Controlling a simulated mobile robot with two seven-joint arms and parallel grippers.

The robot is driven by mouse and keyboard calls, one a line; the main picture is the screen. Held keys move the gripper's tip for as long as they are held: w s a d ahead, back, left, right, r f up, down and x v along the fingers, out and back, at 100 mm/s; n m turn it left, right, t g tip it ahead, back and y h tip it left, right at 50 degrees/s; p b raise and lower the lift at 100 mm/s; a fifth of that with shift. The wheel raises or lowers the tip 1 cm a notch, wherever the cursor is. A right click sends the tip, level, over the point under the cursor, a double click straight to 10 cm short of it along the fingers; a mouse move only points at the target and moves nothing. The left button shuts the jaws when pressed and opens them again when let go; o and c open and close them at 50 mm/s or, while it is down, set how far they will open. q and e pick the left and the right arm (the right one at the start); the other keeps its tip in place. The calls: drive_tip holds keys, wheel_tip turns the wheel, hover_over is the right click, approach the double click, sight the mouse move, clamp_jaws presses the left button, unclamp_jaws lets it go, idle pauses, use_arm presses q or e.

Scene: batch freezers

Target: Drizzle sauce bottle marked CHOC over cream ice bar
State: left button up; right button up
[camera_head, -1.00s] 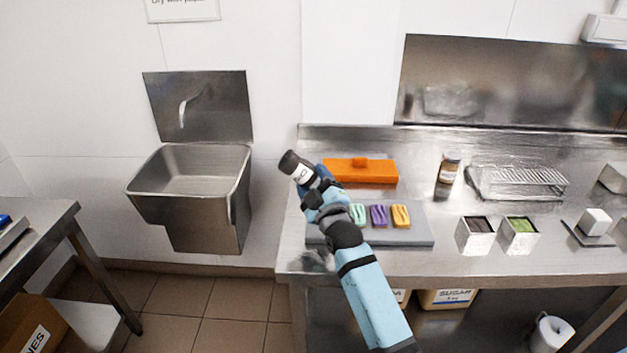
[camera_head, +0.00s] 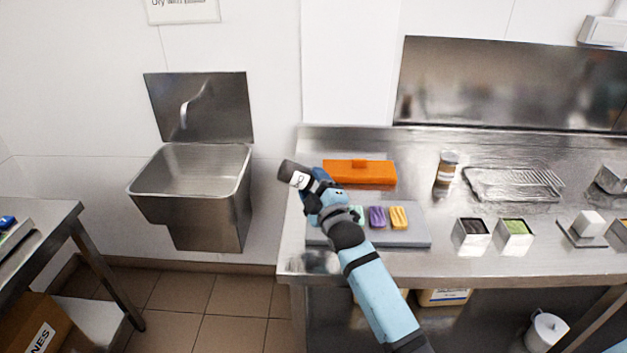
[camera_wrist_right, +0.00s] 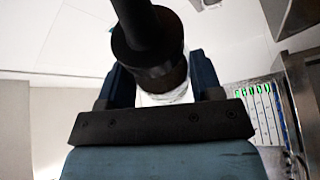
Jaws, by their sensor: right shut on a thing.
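My right gripper (camera_head: 310,184) is shut on a dark bottle with a white label (camera_head: 298,179), over the left end of the steel counter. The bottle is tilted, its dark end pointing up and left. In the right wrist view the bottle (camera_wrist_right: 165,96) sits between the fingers, its black end toward the top; its marking is not readable. A grey board (camera_head: 405,238) below and right carries a purple bar (camera_head: 377,217), a yellow bar (camera_head: 398,217) and a mostly hidden pale green bar. I cannot make out a cream bar; my arm covers the board's left part. My left gripper is out of view.
An orange block (camera_head: 360,173) lies behind the board. A brown jar (camera_head: 447,168), a wire rack (camera_head: 513,184) and two metal tubs (camera_head: 472,237) with dark and green contents stand to the right. A sink (camera_head: 192,195) is at the left.

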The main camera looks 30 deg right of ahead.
drive_tip(key=shift+r+n+g+p, duration=0.15)
drive_tip(key=shift+n+g+p, duration=0.15)
drive_tip(key=shift+n+p, duration=0.45)
drive_tip(key=shift+y, duration=0.3)
drive_tip(key=shift+n, duration=0.25)
